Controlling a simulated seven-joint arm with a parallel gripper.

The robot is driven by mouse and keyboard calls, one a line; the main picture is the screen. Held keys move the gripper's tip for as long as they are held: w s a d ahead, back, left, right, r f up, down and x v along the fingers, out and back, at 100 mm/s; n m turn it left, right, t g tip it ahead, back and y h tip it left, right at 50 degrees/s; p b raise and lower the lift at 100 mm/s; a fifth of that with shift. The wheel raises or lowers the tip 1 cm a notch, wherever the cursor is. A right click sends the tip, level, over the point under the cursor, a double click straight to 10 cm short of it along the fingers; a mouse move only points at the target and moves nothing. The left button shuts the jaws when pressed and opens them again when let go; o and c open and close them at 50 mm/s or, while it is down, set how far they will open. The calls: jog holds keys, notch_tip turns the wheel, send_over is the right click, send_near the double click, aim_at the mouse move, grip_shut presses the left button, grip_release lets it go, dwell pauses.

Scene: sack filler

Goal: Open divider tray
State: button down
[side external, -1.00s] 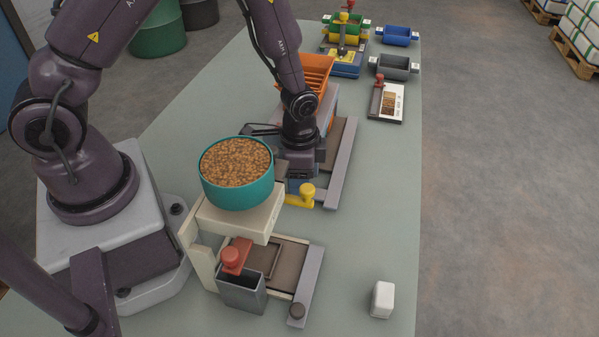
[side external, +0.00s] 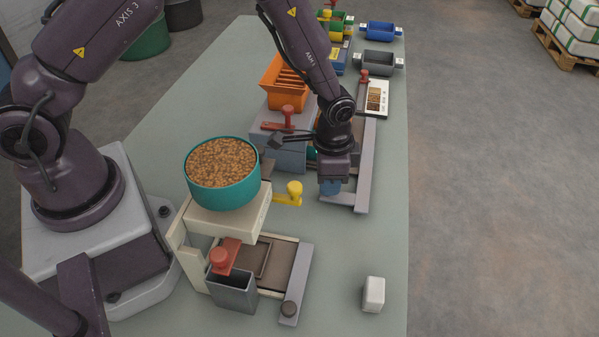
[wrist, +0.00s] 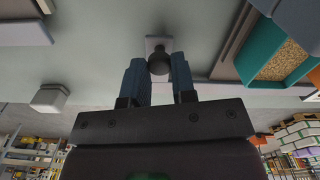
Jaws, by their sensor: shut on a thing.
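My gripper (side external: 330,187) is at the near end of the grey front bar (side external: 365,165) of the tray at the far station, below the orange slatted hopper (side external: 290,80). In the wrist view my gripper (wrist: 158,64) has its blue fingers on either side of a dark round knob (wrist: 159,60), shut on it. My gripper hides the knob in the side view. The bar stands out to the right of the station body. A teal-walled compartment (wrist: 258,50) holding grain shows in the wrist view. Most of the tray interior is hidden by my arm.
A teal tub of grain (side external: 222,198) sits on the near station, with a grey bin (side external: 232,293) before it. A yellow handle (side external: 293,192) stands between the stations. A white block (side external: 374,294) is at the front right.

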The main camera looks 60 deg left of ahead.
jog(key=shift+w+d, duration=0.9)
jog(key=c, duration=0.9)
grip_release()
jog(key=shift+c, duration=0.2)
notch_tip(320, 180, up, 13)
